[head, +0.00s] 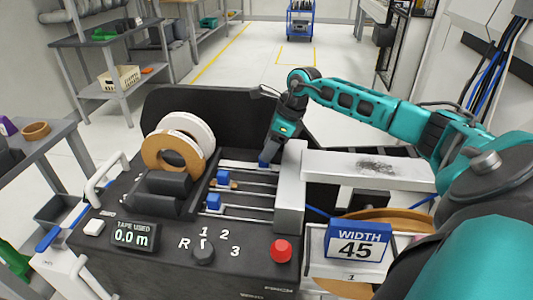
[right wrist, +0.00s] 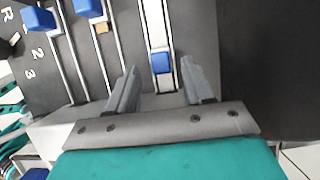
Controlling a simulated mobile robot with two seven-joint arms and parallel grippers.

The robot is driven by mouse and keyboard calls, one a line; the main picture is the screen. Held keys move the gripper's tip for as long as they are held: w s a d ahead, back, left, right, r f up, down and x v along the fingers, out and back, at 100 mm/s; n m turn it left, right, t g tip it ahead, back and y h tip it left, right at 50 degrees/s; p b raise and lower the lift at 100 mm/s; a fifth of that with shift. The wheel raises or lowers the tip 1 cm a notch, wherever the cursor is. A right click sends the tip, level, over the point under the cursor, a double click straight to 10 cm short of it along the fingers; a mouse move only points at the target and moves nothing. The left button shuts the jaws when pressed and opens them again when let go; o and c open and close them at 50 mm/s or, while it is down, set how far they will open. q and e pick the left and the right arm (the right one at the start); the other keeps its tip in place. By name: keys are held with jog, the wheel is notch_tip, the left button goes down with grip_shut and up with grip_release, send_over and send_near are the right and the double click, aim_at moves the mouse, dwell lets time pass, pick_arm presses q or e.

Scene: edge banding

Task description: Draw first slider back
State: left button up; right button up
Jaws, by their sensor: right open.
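Three blue sliders sit on parallel metal rails on the black machine top. The farthest slider (head: 263,159) is at the right part of its rail, right under my right gripper (head: 268,150). In the right wrist view this slider (right wrist: 161,63) lies between the open fingers (right wrist: 159,68), with a gap on both sides. The middle slider (head: 223,177) and the nearest slider (head: 213,201) stand at the left ends of their rails. They also show in the right wrist view, the middle one (right wrist: 88,8) and the nearest one (right wrist: 38,18). My left gripper is out of view.
A light metal block (head: 290,190) stands right of the rails. Tape rolls (head: 172,155) sit left of them. A dial (head: 203,252), a red button (head: 281,250) and a tape display (head: 135,236) are in front. A WIDTH 45 sign (head: 358,243) is at the right.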

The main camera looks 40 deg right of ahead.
jog(key=shift+x, duration=1.35)
jog(key=shift+c, duration=0.3)
grip_shut()
